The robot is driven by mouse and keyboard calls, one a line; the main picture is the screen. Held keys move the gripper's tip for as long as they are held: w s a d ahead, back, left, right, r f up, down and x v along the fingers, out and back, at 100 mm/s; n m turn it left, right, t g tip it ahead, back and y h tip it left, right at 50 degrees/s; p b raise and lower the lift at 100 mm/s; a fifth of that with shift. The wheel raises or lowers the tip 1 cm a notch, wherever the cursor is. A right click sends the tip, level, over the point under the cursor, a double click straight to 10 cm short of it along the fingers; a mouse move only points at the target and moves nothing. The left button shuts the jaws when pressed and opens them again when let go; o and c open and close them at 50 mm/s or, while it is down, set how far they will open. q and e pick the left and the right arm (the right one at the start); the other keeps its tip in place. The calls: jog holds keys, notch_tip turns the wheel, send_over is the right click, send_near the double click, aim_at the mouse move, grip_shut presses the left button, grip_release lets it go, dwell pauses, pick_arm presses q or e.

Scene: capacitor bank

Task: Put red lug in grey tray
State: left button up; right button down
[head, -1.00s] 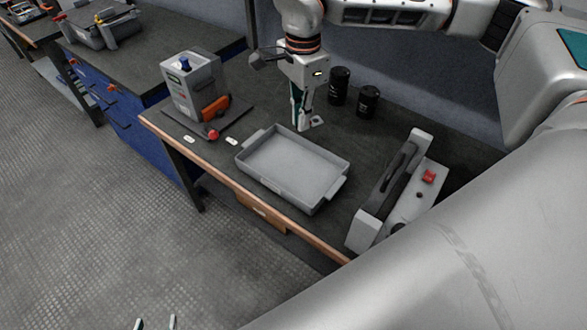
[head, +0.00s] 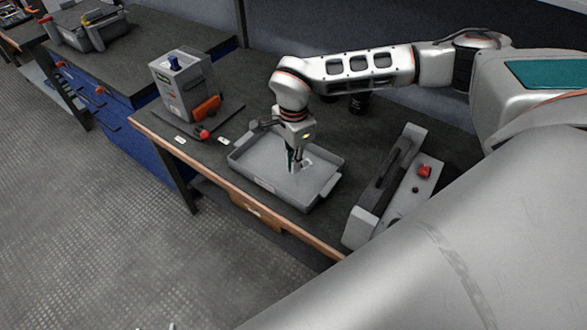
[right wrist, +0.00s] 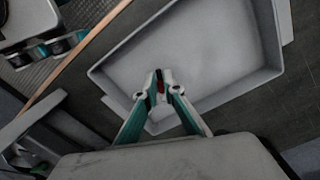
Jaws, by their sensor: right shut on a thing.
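The grey tray (head: 330,190) is a shallow rectangular box with end handles on the dark bench. My right gripper (head: 294,167) points down over the tray's inside and is shut on the red lug. In the right wrist view the red lug (right wrist: 161,86) shows as a small red bit between the fingertips, with the tray (right wrist: 225,92) beneath. A pale flat piece shows beside the fingertips; I cannot tell if it is part of the lug. Whether the lug touches the tray floor is unclear. Only faint tips of my left gripper (head: 156,327) show at the bottom edge.
A grey device with a blue knob (head: 182,82) stands at the bench's back left, near an orange block (head: 207,107). A long grey fixture with a black handle and red button (head: 424,171) is right of the tray. A black cylinder (head: 357,104) is partly behind my arm.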

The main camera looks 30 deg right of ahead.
jog(key=shift+f, duration=1.5)
jog(key=shift+f, duration=0.3)
jog(key=c, duration=2.2)
grip_release()
jog(key=shift+o, duration=0.2)
notch_tip(320, 180, up, 13)
jog(key=shift+f+p, duration=0.2)
jog(key=shift+p, duration=0.2)
